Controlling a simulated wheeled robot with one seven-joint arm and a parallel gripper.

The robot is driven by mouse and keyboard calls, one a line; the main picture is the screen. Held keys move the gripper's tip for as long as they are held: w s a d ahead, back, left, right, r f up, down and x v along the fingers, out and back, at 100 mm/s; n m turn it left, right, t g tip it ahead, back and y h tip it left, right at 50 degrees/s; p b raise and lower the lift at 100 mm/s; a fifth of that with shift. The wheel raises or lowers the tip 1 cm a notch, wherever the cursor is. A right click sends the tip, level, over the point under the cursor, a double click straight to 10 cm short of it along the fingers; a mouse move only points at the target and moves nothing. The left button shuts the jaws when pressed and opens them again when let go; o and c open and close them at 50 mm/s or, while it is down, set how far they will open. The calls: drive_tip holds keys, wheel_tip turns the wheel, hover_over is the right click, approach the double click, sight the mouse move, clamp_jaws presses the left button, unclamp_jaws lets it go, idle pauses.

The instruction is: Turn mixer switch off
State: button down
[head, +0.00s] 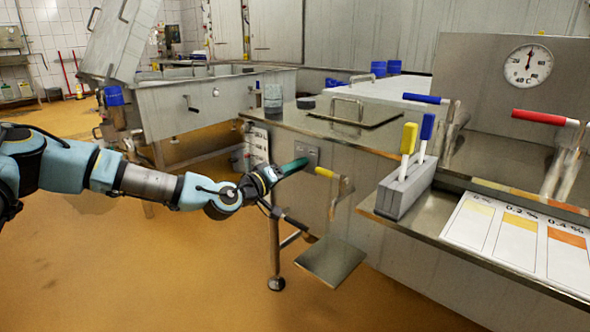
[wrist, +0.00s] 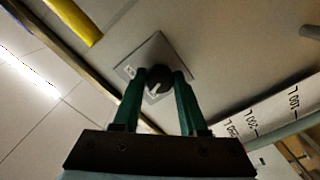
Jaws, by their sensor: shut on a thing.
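The mixer switch is a dark round knob (wrist: 159,79) on a square grey plate (wrist: 152,58) on the steel front of the vat. In the wrist view my gripper (wrist: 160,80) has its green fingers on both sides of the knob, shut on it. A light pointer mark shows on the knob, slanting down and left; the plate's labels are too small to read. In the head view the switch plate (head: 306,152) is on the vat's side panel, and my gripper (head: 303,162) reaches it from the left. The knob itself is hidden there by the fingers.
A yellow-handled valve (head: 325,173) is just right of my gripper. A steel step plate (head: 331,260) is below. A grey holder (head: 404,190) with yellow and blue handles stands on the right counter. In the wrist view a scale strip (wrist: 275,115) is at right.

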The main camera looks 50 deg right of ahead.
drive_tip(key=shift+n, duration=1.2)
drive_tip(key=shift+c, duration=2.3)
unclamp_jaws()
drive_tip(key=a, duration=1)
drive_tip(key=shift+w+a, duration=0.3)
drive_tip(key=shift+a, duration=0.1)
drive_tip(key=shift+f, duration=0.1)
